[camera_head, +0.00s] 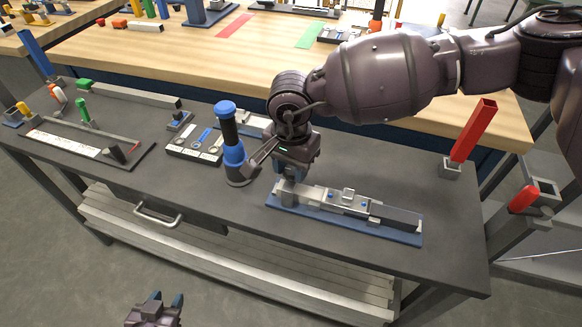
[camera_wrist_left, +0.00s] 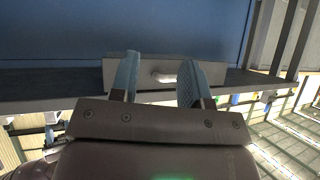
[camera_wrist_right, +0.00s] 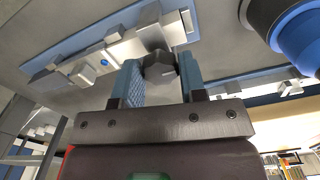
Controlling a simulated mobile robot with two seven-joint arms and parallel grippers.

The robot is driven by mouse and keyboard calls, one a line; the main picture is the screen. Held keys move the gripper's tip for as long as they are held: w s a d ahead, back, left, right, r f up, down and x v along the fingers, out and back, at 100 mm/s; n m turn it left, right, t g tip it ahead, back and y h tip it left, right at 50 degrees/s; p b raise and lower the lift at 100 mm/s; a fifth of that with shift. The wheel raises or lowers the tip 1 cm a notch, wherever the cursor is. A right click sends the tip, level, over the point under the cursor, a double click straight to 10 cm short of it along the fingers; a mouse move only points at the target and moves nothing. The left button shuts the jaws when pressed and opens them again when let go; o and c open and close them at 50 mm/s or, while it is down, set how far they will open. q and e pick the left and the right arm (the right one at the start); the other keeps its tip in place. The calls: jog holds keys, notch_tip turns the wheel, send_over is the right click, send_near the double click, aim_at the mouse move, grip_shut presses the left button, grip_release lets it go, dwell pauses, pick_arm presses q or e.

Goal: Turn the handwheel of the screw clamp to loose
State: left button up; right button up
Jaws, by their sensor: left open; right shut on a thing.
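The screw clamp (camera_head: 345,203) is a grey metal device on a blue base plate (camera_head: 400,236) at the front of the dark bench. It also shows in the right wrist view (camera_wrist_right: 120,47). Its handwheel (camera_wrist_right: 160,66), a grey faceted knob at the clamp's end, sits between the right fingers. My right gripper (camera_head: 290,177) is shut on the handwheel from above; in the head view the gripper mostly hides the wheel. My left gripper (camera_head: 165,298) is open and empty, low in front of the bench; its fingers also show in the left wrist view (camera_wrist_left: 157,78).
A tray of small parts (camera_head: 195,150) lies further left. A red square post (camera_head: 473,130) stands at the right. A drawer handle (camera_head: 157,216) is on the bench front.

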jog(key=shift+f+n+b, duration=0.15)
jog(key=shift+n+b, duration=0.3)
jog(key=shift+n, duration=0.45)
jog(key=n+b, duration=0.1)
jog(key=n, duration=0.1)
jog(key=shift+n, duration=0.4)
jog(key=n+b, duration=0.2)
jog(key=n, duration=0.1)
jog(key=shift+n, duration=0.3)
jog(key=n+b, duration=0.2)
jog(key=shift+d+n, duration=0.1)
jog(key=shift+n, duration=0.5)
pick_arm(q)
jog(key=shift+g, duration=0.3)
jog(key=f, duration=0.5)
jog(key=shift+w+d+b, duration=0.25)
jog(key=shift+w+b, duration=0.05)
jog(key=shift+w, duration=0.1)
pick_arm(e)
jog(key=shift+r+n, duration=0.2)
jog(key=shift+n, duration=0.1)
pick_arm(q)
jog(key=shift+s+f, duration=0.15)
